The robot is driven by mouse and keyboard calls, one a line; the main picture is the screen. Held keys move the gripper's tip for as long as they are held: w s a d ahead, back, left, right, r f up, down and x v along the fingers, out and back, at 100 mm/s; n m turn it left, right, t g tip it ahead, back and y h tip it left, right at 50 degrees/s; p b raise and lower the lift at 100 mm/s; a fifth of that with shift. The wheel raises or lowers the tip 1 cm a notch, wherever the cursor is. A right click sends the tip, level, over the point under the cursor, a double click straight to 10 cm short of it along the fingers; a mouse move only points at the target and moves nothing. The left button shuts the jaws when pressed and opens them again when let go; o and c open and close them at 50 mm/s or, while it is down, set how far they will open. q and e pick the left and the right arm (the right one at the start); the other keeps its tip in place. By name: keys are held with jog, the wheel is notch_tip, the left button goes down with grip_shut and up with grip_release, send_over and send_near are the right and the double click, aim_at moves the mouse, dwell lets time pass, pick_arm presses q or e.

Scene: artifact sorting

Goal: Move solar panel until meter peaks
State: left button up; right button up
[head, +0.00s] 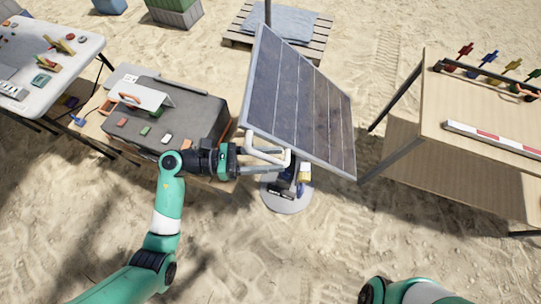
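The solar panel (310,100), a dark blue-grey sheet with pale lines and a light frame, stands steeply tilted at the centre on a post with a round grey base (288,203). A white handle (250,140) sticks out from its lower left edge. My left gripper (272,161) is at this handle, its fingers reaching along it; whether they are closed on it is unclear. A small yellow-and-white part (305,173) shows under the panel by the post. I cannot make out a meter reading. My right arm shows at the bottom right; its gripper is out of view.
A grey case (190,120) with coloured blocks stands left of the panel, close to my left arm. A white table (85,50) with tools is further left. A wooden table (455,110) stands right. A pallet (310,48) lies behind. Open sand lies in front.

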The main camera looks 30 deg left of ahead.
pick_arm(q)
grip_shut()
dwell(1.2)
